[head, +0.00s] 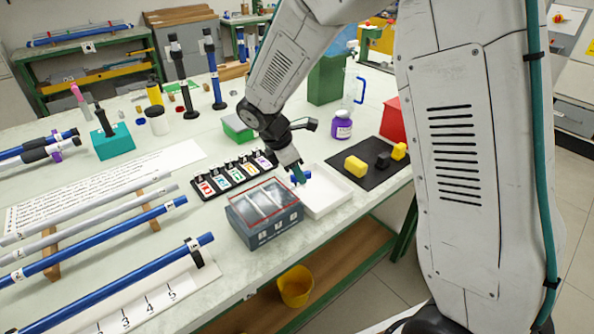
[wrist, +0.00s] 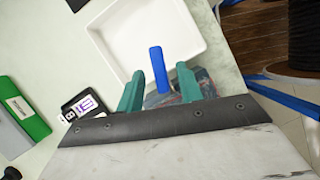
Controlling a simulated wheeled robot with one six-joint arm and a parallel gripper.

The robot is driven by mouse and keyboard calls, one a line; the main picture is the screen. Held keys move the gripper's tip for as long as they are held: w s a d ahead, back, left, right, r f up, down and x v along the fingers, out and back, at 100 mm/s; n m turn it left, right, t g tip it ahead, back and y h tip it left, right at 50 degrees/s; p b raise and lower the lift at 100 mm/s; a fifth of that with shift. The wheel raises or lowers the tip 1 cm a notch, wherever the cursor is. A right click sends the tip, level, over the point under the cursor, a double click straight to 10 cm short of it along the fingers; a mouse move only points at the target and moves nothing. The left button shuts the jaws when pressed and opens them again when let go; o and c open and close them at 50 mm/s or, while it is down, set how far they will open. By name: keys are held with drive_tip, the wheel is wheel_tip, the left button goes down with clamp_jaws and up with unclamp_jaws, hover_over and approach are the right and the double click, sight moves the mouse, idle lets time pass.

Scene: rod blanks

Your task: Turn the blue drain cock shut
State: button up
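The blue drain cock (wrist: 157,62) shows as a straight blue handle in the wrist view, pointing away from me over the white tray (wrist: 122,32). In the head view, the cock (head: 305,175) is a small blue piece beside the dark grey tank with a clear lid (head: 262,236), at its tray side. My gripper (wrist: 160,74) has teal fingers, one on each side of the handle with visible gaps, so it is open. In the head view my gripper (head: 297,174) reaches down at the cock and hides part of it. The cock's base is hidden.
The white tray (head: 338,203) lies right of the tank. A black mat (head: 362,182) with yellow and black blocks is farther right. A rack of labelled cards (head: 225,181) and a green box (head: 237,128) stand behind. Long blue and grey rods (head: 90,240) fill the left.

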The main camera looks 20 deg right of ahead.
drive_tip(key=shift+d+f, duration=0.1)
drive_tip(key=shift+f, duration=0.1)
clamp_jaws()
drive_tip(key=shift+m, duration=0.4)
drive_tip(key=m+g, duration=0.1)
drive_tip(key=m, duration=0.2)
drive_tip(key=m+g+y, duration=0.1)
drive_tip(key=m, duration=0.2)
drive_tip(key=shift+m+g, duration=0.3)
drive_tip(key=m+y, duration=0.1)
drive_tip(key=m, duration=0.2)
drive_tip(key=m+g+y, duration=0.1)
drive_tip(key=m, duration=0.2)
drive_tip(key=shift+m, duration=0.3)
